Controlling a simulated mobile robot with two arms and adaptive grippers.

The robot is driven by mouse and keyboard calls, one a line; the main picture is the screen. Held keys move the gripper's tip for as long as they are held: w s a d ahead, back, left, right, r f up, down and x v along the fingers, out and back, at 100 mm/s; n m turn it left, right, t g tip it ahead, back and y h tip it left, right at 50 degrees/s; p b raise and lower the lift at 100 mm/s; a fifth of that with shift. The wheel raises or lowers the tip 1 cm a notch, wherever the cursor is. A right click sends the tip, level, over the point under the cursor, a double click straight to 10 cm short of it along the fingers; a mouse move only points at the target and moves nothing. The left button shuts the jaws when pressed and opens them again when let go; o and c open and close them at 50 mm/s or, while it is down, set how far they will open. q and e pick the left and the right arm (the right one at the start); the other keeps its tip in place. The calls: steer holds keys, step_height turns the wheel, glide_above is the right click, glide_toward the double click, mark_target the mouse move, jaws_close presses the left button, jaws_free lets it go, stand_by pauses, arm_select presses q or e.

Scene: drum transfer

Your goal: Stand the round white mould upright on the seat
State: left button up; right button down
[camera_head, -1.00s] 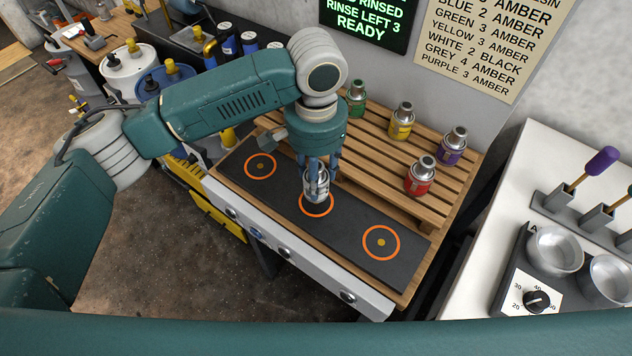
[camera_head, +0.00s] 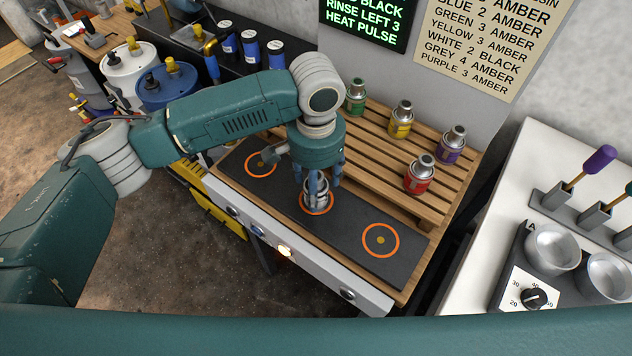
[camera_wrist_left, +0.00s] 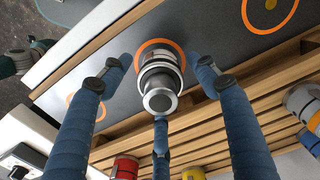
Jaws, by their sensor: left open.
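The round mould (camera_head: 318,198), white and silver with a metal neck, stands on the middle orange-ringed seat (camera_head: 328,208) of the dark bench strip. In the left wrist view the mould (camera_wrist_left: 160,85) is seen from above and looks upright, with the orange ring around its base. My left gripper (camera_head: 322,182) is over it, pointing down. Its blue fingers are spread around the mould, with visible gaps at both sides. The fingers partly hide the mould in the head view. My right gripper is not in view.
Green (camera_head: 356,97), yellow (camera_head: 401,119), purple (camera_head: 451,144) and red (camera_head: 420,174) containers stand on the slatted rack behind. The left ring (camera_head: 261,165) and right ring (camera_head: 381,240) are empty. A front lamp (camera_head: 285,250) glows. The screen (camera_head: 366,22) shows "HEAT PULSE".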

arm_select(q)
step_height(320, 180, up, 12)
steer(key=shift+r+b, duration=0.15)
steer(key=shift+b, duration=0.9)
